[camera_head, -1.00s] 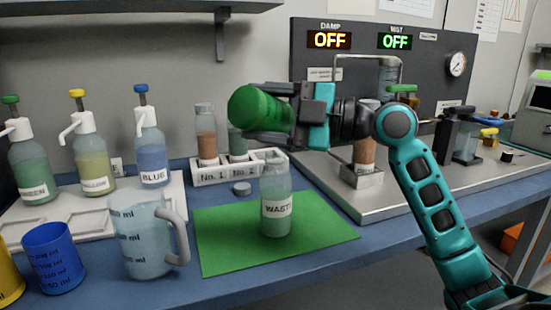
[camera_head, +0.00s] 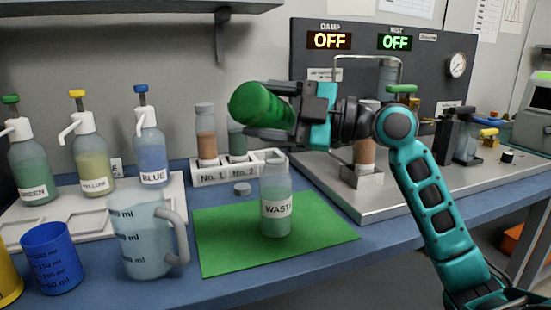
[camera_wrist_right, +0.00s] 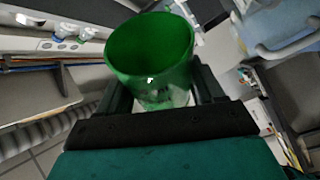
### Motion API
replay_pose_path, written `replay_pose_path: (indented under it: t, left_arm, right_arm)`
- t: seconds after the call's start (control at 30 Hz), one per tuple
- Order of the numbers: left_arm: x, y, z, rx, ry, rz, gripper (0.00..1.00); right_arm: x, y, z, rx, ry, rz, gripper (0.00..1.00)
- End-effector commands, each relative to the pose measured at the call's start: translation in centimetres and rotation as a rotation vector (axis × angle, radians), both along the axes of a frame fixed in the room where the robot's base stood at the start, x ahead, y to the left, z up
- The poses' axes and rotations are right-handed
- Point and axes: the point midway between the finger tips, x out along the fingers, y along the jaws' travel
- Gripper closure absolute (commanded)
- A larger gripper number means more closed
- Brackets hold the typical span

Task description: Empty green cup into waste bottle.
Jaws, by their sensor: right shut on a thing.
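The green cup (camera_head: 259,106) is held in my right gripper (camera_head: 272,112), above and slightly left of the waste bottle. It is tilted far over, nearly on its side, with its left end a little higher. In the right wrist view the cup (camera_wrist_right: 152,55) sits between the two fingers, and I look partly into its green inside. The waste bottle (camera_head: 276,203) is clear, labelled, and stands upright on the green mat (camera_head: 220,250) with greenish contents low in it. No stream between cup and bottle shows. My left gripper is not in view.
A clear measuring jug (camera_head: 145,235) and a blue cup (camera_head: 52,260) stand at the left front. Pump bottles (camera_head: 88,160) stand behind them. A rack (camera_head: 210,177) with two labelled vials is behind the mat, with a small grey cap (camera_head: 242,188) nearby. A metal-plated machine (camera_head: 400,190) stands at the right.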

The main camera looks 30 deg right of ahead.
Motion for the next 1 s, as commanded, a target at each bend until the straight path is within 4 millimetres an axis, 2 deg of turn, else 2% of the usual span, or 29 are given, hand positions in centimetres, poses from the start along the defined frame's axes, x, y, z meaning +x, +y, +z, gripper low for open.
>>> replay_pose_path:
  t: [1.0]
  left_arm:
    - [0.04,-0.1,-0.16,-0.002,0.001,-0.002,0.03]
  right_arm:
    - [0.14,-0.42,0.27,0.079,0.025,0.0,0.68]
